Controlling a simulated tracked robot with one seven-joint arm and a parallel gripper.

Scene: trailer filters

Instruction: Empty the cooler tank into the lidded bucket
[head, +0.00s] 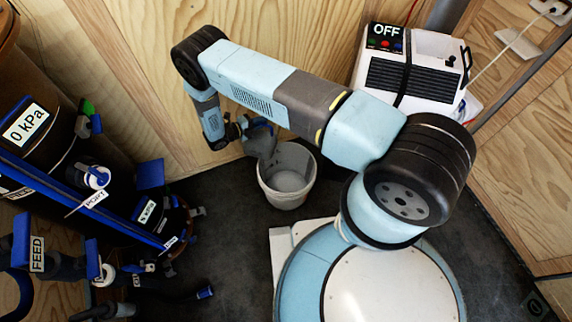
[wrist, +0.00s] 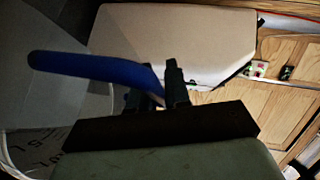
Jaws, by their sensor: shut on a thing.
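The bucket (head: 268,192) is pale and round and stands on the dark floor, with its top open. A flat grey surface shows inside; I cannot tell how full it is. My gripper (head: 240,127) is at the bucket's upper left, shut on a grey-blue vessel with a blue part, which looks like the cooler tank (head: 262,143). The tank is tilted, its lower end over the bucket's rim. In the wrist view a blue handle (wrist: 90,70) runs to my gripper's fingers (wrist: 168,90). The white cooler (head: 440,50) stands at the back right with an OFF sign. The bucket's lid is not clearly seen.
Dark drums with blue valves and a 0 kPa label (head: 26,124) crowd the left side. A loose hose end (head: 204,293) reaches over the floor. Plywood walls (head: 130,90) close the back and right. Some floor between the drums and my base is clear.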

